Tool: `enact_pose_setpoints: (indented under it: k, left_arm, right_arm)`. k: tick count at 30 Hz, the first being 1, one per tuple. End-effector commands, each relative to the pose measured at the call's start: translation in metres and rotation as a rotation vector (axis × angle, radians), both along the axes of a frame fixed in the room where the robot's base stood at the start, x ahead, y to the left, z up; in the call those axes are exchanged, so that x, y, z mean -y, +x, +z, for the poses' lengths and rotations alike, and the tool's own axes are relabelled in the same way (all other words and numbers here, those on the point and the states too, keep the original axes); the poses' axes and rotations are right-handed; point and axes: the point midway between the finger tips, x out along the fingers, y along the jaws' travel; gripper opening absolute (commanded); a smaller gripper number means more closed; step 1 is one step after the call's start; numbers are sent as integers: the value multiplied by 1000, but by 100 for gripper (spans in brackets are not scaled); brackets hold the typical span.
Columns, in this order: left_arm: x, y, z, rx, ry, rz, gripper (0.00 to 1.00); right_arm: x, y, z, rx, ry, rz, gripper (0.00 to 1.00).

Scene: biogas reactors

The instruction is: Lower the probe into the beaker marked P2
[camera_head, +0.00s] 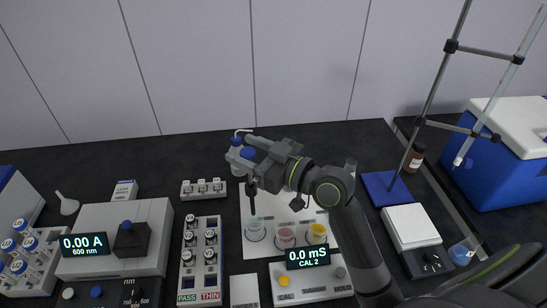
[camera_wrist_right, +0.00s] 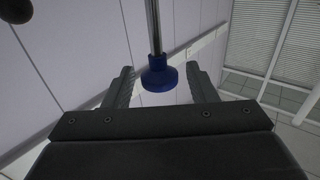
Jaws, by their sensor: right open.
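The probe has a blue cap (camera_head: 248,153) and a dark body hanging down over the left beaker (camera_head: 255,231). My right gripper (camera_head: 246,149) is open, with its fingers on either side of the blue cap. In the right wrist view the blue cap (camera_wrist_right: 160,76) sits between the spread fingertips, with a gap on both sides and a metal rod rising from it. A beaker with pink contents (camera_head: 286,238) and one with yellow contents (camera_head: 317,233) stand to the right. The beaker markings are too small to read. My left gripper is out of view.
The meter (camera_head: 308,257) reading 0.0 mS, CAL 2 stands in front of the beakers. A vial rack (camera_head: 201,250) lies to the left. A stand on a blue base (camera_head: 387,188) is to the right.

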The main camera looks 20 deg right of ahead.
Motion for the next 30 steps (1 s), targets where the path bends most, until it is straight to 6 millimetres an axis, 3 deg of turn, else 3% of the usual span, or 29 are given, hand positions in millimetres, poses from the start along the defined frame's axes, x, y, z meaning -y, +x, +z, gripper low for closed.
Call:
enact_pose_setpoints:
  k: [7,30]
  left_arm:
    - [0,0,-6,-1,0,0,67]
    - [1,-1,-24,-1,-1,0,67]
  right_arm:
    - [10,-12,-3,0,-5,-2,52]
    - [67,-97,-2,-2,-6,2,52]
